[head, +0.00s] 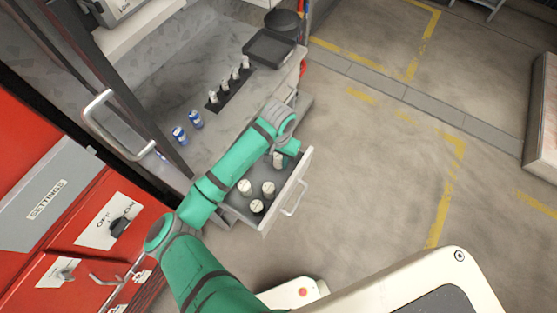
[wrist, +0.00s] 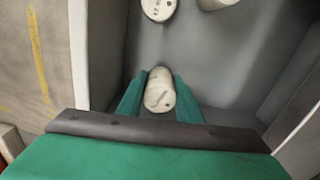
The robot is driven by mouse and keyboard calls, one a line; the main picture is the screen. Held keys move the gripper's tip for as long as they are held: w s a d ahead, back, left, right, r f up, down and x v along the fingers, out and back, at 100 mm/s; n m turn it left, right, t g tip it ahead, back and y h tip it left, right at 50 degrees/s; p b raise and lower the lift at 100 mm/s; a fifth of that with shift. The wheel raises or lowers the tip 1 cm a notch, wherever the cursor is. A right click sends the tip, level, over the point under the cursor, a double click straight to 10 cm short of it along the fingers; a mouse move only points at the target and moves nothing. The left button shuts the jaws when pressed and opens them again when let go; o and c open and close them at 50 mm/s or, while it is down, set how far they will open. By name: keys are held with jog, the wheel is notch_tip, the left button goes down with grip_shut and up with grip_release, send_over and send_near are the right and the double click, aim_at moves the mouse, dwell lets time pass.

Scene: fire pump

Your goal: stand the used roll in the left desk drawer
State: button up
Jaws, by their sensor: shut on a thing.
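An open grey drawer (head: 282,210) juts out from the desk in the head view. My gripper (wrist: 159,98) is over its far end, with its green fingers shut on a pale roll (wrist: 160,86). The held roll also shows partly in the head view (head: 278,161), by the drawer's far inner corner. It looks roughly upright, end face up. Whether its bottom touches the drawer floor is hidden. Several other pale rolls (head: 268,188) stand in the nearer part of the drawer. Two of them show at the top of the wrist view (wrist: 158,8), apart from the held one.
On the grey desk top (head: 170,95), several small white-topped items (head: 224,87) stand in a row on a dark strip. Two blue items (head: 180,134) stand nearer. A black tray (head: 270,47) lies at the far end. Red cabinets (head: 40,215) are at left.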

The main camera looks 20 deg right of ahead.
aim_at(278, 163)
jog(key=f, duration=0.3)
jog(key=shift+w+a+f, duration=0.1)
jog(key=shift+w+f, duration=0.1)
jog(key=shift+f, duration=0.1)
jog(key=o, duration=1.2)
jog(key=shift+f, duration=0.1)
notch_tip(278, 163, up, 12)
jog(key=shift+r, duration=0.2)
